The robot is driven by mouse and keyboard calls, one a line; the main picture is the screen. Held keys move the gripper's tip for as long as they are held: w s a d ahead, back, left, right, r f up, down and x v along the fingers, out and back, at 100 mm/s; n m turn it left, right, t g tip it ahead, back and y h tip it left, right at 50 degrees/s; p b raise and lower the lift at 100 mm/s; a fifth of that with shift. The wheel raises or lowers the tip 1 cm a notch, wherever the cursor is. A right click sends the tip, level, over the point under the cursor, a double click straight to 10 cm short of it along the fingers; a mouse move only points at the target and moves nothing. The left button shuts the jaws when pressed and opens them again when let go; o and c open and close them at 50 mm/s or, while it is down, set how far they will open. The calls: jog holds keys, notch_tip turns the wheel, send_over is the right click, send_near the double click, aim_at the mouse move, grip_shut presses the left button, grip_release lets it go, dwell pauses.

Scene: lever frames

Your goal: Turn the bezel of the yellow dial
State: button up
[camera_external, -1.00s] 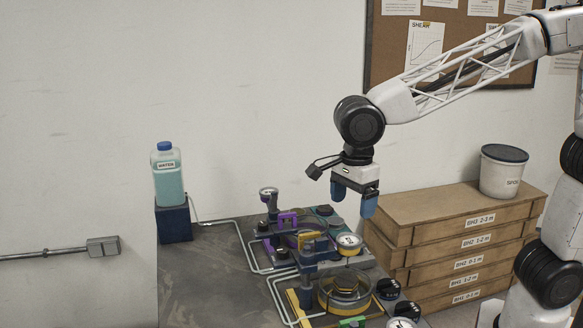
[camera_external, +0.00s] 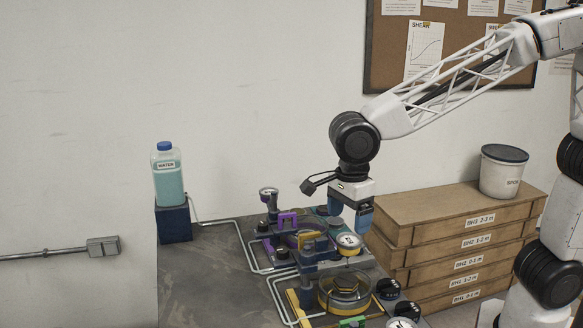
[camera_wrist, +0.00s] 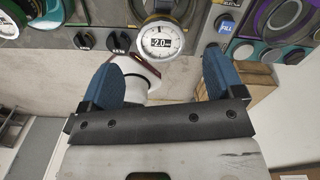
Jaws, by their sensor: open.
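The dial (camera_external: 349,241) has a pale round face and a yellowish rim, and sits at the right side of the apparatus. I take a round dial reading "-2.0" (camera_wrist: 160,40) in the wrist view to be the same one; its rim colour is unclear there. My gripper (camera_external: 350,224) is tilted just above the dial, its blue fingers apart and empty.
A round cell with a yellow ring (camera_external: 345,305) and black knobs (camera_external: 388,289) stand nearby. Another dial (camera_external: 402,323) is at the bottom edge. Stacked wooden drawers (camera_external: 450,208) rise close to the right. A water bottle (camera_external: 167,178) stands at the left.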

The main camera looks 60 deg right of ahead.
aim_at(347, 240)
jog(key=shift+f, duration=2.4)
jog(key=shift+c, duration=0.3)
jog(key=c, duration=0.9)
jog(key=shift+o, duration=0.2)
